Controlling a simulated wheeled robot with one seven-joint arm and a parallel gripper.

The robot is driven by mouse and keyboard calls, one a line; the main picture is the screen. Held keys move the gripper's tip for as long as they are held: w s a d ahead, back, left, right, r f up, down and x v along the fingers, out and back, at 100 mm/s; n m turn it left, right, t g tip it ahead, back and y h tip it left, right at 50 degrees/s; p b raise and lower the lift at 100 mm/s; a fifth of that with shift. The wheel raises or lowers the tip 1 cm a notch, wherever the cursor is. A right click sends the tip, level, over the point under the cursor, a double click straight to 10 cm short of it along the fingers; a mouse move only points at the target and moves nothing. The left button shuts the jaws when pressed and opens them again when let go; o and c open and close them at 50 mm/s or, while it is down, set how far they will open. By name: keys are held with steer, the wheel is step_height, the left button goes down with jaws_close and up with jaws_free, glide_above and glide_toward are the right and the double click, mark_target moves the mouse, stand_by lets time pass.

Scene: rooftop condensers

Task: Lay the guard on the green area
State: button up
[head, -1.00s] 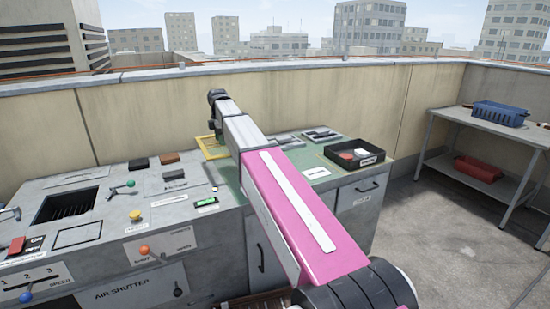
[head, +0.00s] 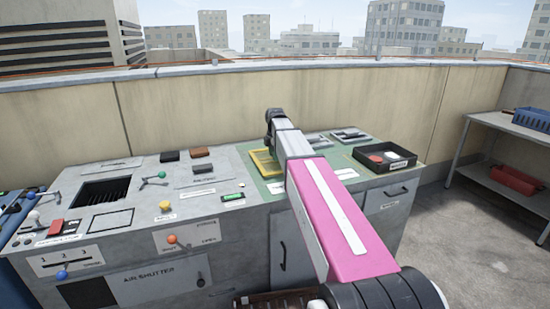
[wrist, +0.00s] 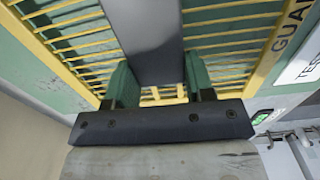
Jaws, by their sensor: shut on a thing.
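The guard (head: 262,164) is a yellow barred grille with a grey strip across its middle. In the wrist view the guard (wrist: 225,30) fills the top, with its name on the right edge. My gripper (wrist: 158,85) has its two green fingers closed on the grey strip. The green area (head: 275,187) is on the right part of the grey console top. In the wrist view green surface (wrist: 38,72) shows past the guard's edge. The guard is over the green area's left part; I cannot tell whether it touches. My arm hides part of both in the head view.
A black tray (head: 408,163) with discs stands to the right on the console (head: 225,165). Grey fittings (head: 348,134) lie behind the green area. A parapet wall (head: 200,110) runs behind.

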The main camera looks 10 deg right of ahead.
steer(key=shift+f, duration=0.65)
steer(key=o, duration=1.2)
steer(key=shift+f, duration=0.15)
steer(key=shift+c, duration=0.2)
step_height(320, 180, up, 12)
